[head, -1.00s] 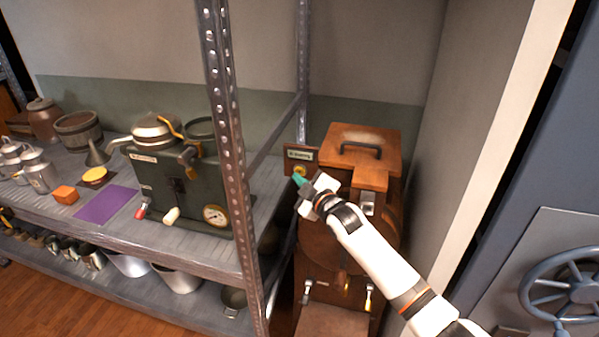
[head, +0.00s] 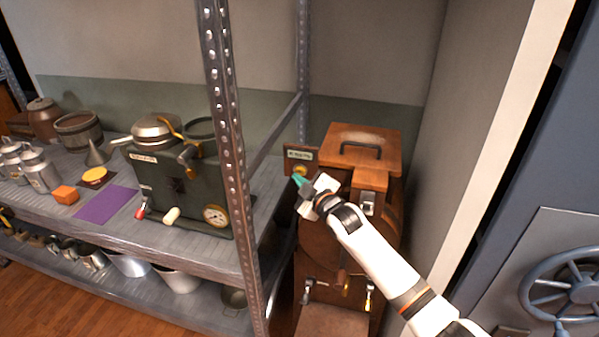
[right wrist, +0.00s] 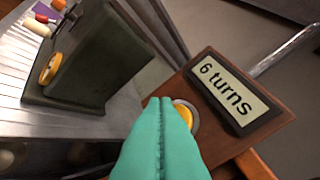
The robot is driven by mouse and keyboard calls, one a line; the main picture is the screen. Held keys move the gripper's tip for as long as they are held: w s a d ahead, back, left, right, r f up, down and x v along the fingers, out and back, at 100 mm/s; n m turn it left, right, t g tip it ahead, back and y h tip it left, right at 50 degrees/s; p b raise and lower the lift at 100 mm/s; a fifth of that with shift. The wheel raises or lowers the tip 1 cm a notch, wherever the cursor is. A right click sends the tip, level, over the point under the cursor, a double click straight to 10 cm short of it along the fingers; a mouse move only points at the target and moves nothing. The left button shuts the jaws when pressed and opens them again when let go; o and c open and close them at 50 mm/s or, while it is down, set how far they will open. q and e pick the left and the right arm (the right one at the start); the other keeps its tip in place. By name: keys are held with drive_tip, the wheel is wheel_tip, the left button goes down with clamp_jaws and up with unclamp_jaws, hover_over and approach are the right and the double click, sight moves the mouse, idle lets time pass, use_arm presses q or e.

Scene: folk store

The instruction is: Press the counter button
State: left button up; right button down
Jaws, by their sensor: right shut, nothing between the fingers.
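The counter is a small brown panel (head: 289,164) at the left of a wooden machine (head: 362,145) in the head view. In the right wrist view its display (right wrist: 231,91) reads "6 turns". A round yellow button (right wrist: 186,115) with a pale rim sits beside the display, and it also shows in the head view (head: 300,170). My right gripper (head: 297,178) is shut and empty, with green fingertips (right wrist: 162,110) right at the button. The fingers cover part of the button in the wrist view. I cannot tell whether they touch it. My left gripper is not in view.
A metal shelf post (head: 228,150) stands left of the machine. The shelf holds a dark green box with a gauge (head: 190,185), a purple mat (head: 106,205) and an orange block (head: 65,194). A grey wall (head: 455,140) and a door with a wheel (head: 572,288) are at right.

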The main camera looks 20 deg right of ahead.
drive_tip(key=shift+d, duration=0.1)
drive_tip(key=shift+w+d, duration=0.15)
drive_tip(key=shift+w, duration=0.2)
drive_tip(key=shift+w+d, duration=0.25)
drive_tip(key=shift+w, duration=0.1)
idle(0.6)
idle(0.4)
drive_tip(key=shift+s+a+p, duration=0.4)
drive_tip(key=shift+s+a, duration=0.05)
drive_tip(key=shift+s, duration=0.3)
drive_tip(key=s+a+p, duration=0.1)
drive_tip(key=s, duration=0.1)
drive_tip(key=s+a+p, duration=0.1)
drive_tip(key=s+p, duration=0.1)
drive_tip(key=shift+a, duration=0.4)
